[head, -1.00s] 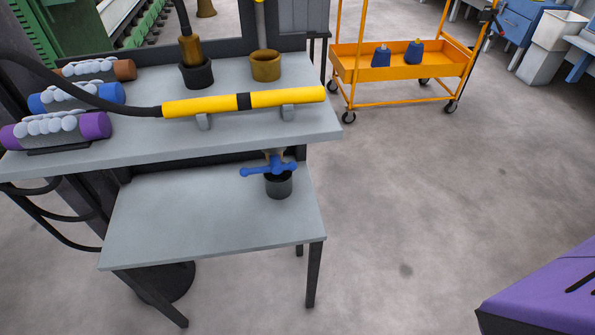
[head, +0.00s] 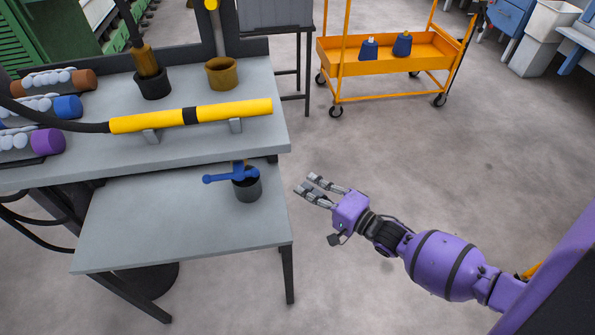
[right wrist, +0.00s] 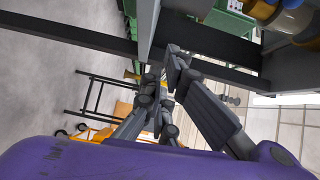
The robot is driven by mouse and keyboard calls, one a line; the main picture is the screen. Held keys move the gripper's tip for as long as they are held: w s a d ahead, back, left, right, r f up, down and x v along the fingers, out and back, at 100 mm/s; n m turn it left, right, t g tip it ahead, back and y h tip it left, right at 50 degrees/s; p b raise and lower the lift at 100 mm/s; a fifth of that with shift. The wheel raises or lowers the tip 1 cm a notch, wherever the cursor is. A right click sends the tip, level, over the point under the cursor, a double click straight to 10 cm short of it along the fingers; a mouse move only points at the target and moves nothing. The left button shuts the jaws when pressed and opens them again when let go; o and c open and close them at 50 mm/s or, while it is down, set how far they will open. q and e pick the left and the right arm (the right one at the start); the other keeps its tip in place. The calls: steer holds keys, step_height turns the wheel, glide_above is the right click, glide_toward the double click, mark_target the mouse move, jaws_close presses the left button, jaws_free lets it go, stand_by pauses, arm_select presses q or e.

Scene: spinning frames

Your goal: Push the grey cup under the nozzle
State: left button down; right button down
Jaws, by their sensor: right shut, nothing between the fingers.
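The dark grey cup (head: 248,189) stands upright on the lower grey table (head: 150,225), near its right edge in the head view. A tap with a blue handle (head: 222,178) hangs just above it from the upper bench. The handle covers part of the cup's rim, and the nozzle end is hidden, so I cannot tell how well the two line up. My right gripper (head: 308,187) is shut and empty, to the right of the cup and apart from it, past the table edge. It also shows in the right wrist view (right wrist: 166,92). My left gripper is out of view.
The upper bench (head: 220,138) overhangs behind the cup and carries a yellow bar (head: 160,118), a brass cup (head: 222,73) and a black cup (head: 153,85). An orange cart (head: 385,62) stands at the back.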

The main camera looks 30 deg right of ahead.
mark_target(274, 185)
steer(key=shift+y, duration=0.3)
steer(key=x, duration=0.3)
steer(key=a+r+x, duration=0.1)
steer(key=x, duration=0.6)
steer(key=shift+s+a+r, duration=0.15)
steer(key=shift+s+r, duration=0.15)
steer(key=shift+s, duration=0.05)
steer(key=shift+s+a, duration=0.4)
steer(key=shift+a, duration=0.05)
steer(key=shift+s+a+p, duration=0.55)
steer(key=shift+s+a, duration=0.05)
